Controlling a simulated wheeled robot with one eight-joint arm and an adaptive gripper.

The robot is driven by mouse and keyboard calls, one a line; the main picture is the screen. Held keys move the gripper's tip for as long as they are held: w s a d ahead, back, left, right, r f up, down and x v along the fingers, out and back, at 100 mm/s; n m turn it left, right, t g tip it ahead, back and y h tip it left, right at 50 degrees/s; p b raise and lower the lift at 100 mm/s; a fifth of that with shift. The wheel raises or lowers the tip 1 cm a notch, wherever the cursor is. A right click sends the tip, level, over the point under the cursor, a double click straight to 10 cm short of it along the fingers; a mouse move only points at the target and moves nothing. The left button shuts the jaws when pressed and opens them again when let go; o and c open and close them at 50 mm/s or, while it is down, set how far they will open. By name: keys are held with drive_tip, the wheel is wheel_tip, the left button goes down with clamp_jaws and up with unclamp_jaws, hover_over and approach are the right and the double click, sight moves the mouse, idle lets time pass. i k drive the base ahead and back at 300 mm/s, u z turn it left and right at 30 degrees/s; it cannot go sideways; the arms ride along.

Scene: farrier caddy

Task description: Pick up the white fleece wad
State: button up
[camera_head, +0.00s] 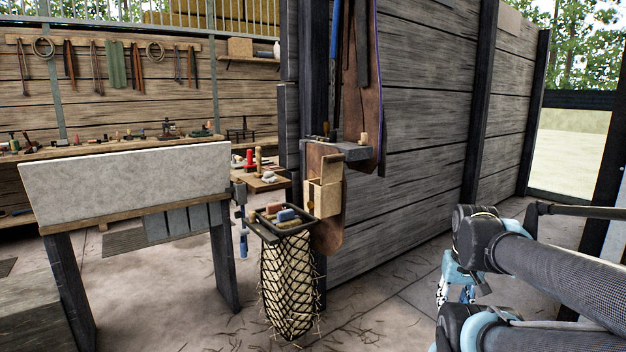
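A small white wad (269,177), which looks like the fleece wad, lies on a small wooden shelf (264,187) left of the dark post. A red object (249,160) and a tan upright peg (258,160) stand beside it on the same shelf. The wad is small in this view, so its texture is hard to tell. My arm's dark links and light blue joints fill the lower right, well apart from the shelf. I cannot make out my gripper's fingers in this view.
A pale slab-fronted bench (125,180) stands left of the shelf. Just below and in front of the shelf hangs a black net (288,285) under a tray (280,235) of blocks. A wooden box (323,198) hangs to its right. The straw-strewn floor (375,320) between is open.

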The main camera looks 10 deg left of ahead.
sight(269, 177)
drive_tip(key=z, duration=2)
drive_tip(key=k, duration=1.45)
drive_tip(key=u, duration=2)
drive_tip(key=i, duration=0.95)
drive_tip(key=u, duration=0.05)
